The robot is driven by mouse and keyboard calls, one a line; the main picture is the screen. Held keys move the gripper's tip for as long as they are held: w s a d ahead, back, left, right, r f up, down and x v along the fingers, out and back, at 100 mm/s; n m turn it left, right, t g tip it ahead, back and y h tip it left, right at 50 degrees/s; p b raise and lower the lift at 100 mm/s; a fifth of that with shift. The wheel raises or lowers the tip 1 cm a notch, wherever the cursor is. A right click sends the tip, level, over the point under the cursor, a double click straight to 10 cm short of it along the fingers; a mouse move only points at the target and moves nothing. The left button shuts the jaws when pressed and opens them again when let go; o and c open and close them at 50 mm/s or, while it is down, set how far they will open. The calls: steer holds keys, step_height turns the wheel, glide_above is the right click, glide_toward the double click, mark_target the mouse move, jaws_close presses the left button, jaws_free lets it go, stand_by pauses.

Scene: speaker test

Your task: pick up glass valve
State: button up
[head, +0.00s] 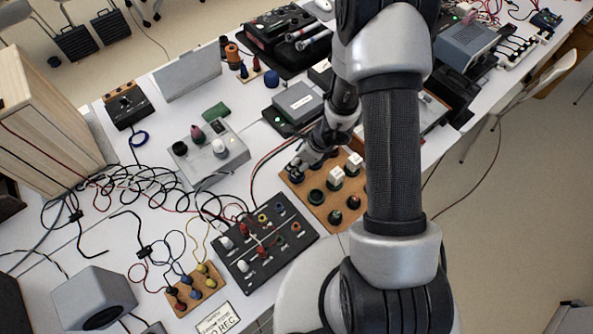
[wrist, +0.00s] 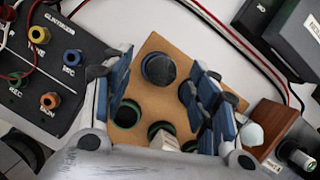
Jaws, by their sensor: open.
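A tan wooden board (head: 322,210) on the white table carries several small parts; it also shows in the wrist view (wrist: 150,100). Its parts include dark round pieces with green rims, such as one near its front edge (head: 335,216), and pale blocky pieces (head: 336,177). I cannot tell for sure which of these is the glass valve. My gripper (head: 303,168) is low over the board's far left part. In the wrist view my gripper (wrist: 160,82) is open, fingers apart, with a dark round piece (wrist: 158,68) showing between the fingers. My arm hides part of the board.
A black panel with coloured terminals (head: 262,245) stands just left of the board. A grey box (head: 297,103) lies behind it, and a grey unit with knobs (head: 208,155) is behind left. Loose cables (head: 130,185) cover the table's left. Bare tabletop shows around (head: 245,95).

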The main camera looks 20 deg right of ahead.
steer(key=b+x, duration=0.1)
steer(key=x, duration=0.5)
steer(key=shift+w+d+f+b, duration=0.1)
steer(key=shift+w+f+b, duration=0.05)
steer(key=shift+f+b, duration=0.2)
steer(key=shift+r, duration=0.1)
steer(key=shift+c, duration=0.5)
steer(key=c, duration=1.1)
